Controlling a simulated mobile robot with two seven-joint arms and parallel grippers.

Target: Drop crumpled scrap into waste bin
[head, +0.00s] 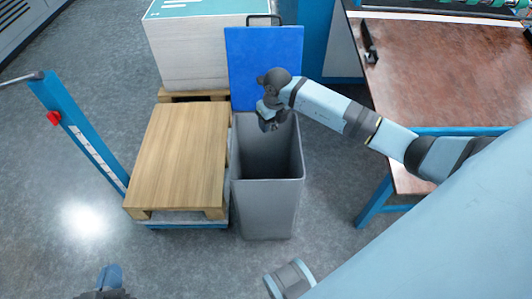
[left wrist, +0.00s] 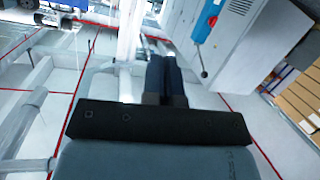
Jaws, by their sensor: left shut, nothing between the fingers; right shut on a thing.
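The grey waste bin (head: 267,208) stands in the middle of the head view, with its blue lid (head: 265,62) swung up at the back. My right gripper (head: 268,125) reaches in from the right and points down over the far part of the bin's opening. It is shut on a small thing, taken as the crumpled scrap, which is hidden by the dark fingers. The visible inside of the bin looks empty. My left gripper is shut and empty in the left wrist view (left wrist: 165,85), far from the bin. Its arm shows only partly at the head view's lower edge.
A wooden pallet (head: 180,155) on a blue lift truck (head: 75,125) stands close left of the bin. A stacked pallet load (head: 187,50) is behind it. A brown-topped workbench (head: 440,75) is on the right. Floor in front of the bin is clear.

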